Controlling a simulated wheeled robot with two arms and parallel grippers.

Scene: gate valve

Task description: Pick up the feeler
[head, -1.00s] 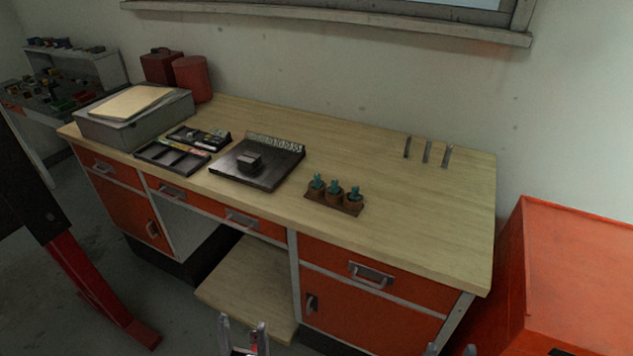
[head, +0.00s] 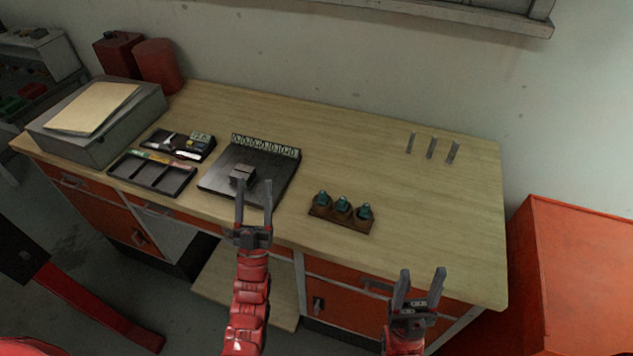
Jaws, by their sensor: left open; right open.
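Three thin grey upright strips (head: 432,148) stand in a row at the back right of the bench; I cannot tell whether one is the feeler. A shallow black tray (head: 207,154) at the left holds several small items, too small to identify. My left gripper (head: 254,186) is open and empty, its tips over the front of the black plate in the picture, just below the small grey block (head: 243,174). My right gripper (head: 422,276) is open and empty, in front of the bench's front edge at the right, well short of the strips.
The black plate (head: 272,180) has a row of small marked pieces (head: 265,145) along its back. A brown holder (head: 325,213) with three teal-topped pieces, a sectioned tray (head: 128,173) and a grey box (head: 140,125) share the wooden bench (head: 400,190). Its right half is mostly clear.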

